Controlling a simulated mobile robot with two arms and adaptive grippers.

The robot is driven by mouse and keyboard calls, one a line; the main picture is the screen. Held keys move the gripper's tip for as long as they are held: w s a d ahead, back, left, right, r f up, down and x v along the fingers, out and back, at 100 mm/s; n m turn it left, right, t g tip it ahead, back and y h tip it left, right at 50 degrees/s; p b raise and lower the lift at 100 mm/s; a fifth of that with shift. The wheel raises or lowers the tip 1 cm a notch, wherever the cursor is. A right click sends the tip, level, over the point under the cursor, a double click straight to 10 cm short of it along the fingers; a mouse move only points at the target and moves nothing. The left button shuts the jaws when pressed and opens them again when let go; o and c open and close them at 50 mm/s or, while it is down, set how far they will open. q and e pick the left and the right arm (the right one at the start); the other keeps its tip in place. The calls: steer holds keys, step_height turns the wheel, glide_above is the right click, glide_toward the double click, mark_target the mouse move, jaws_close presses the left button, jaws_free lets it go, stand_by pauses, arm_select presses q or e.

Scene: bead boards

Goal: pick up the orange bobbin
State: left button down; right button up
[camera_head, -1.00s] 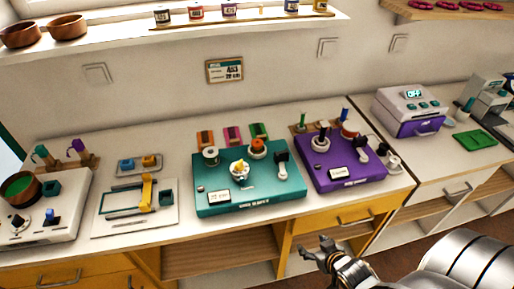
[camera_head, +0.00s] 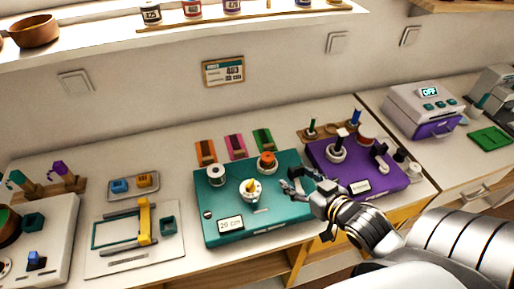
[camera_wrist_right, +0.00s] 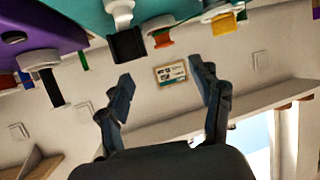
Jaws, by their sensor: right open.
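The orange bobbin (camera_head: 267,158) stands on a pale round base at the back right of the teal board (camera_head: 240,208). In the right wrist view, the orange-red piece that looks like it (camera_wrist_right: 163,38) appears near the top, beyond the fingers. My right gripper (camera_head: 294,180) is over the right part of the teal board, to the right of and nearer than the bobbin. It is open and empty, its two dark fingers spread wide in the wrist view (camera_wrist_right: 163,95). The bobbin is apart from the fingers. My left gripper is out of view.
A black-topped lever (camera_head: 295,173) on the teal board is close by my right gripper. A white spool (camera_head: 215,174) and a white-and-yellow piece (camera_head: 251,189) share that board. The purple board (camera_head: 350,178) stands to the right. Flat colored holders (camera_head: 235,147) lie behind.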

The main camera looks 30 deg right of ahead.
mark_target(269, 158)
steer(key=x, duration=0.4)
steer(key=shift+w+r+p, duration=0.25)
steer(key=shift+w+p, duration=0.1)
steer(key=shift+w, duration=0.2)
steer(key=x, duration=0.3)
steer(key=shift+w+f, duration=0.25)
steer(key=shift+w+a+f+p, duration=0.15)
steer(key=shift+w+p, duration=0.4)
steer(key=shift+w, duration=0.45)
steer(key=shift+x, duration=1.25)
steer(key=shift+w+a+f, duration=0.1)
steer(key=shift+w+f, duration=0.05)
steer(key=shift+w, duration=0.2)
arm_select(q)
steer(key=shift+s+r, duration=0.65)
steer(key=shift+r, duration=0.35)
arm_select(e)
steer(key=c, duration=1)
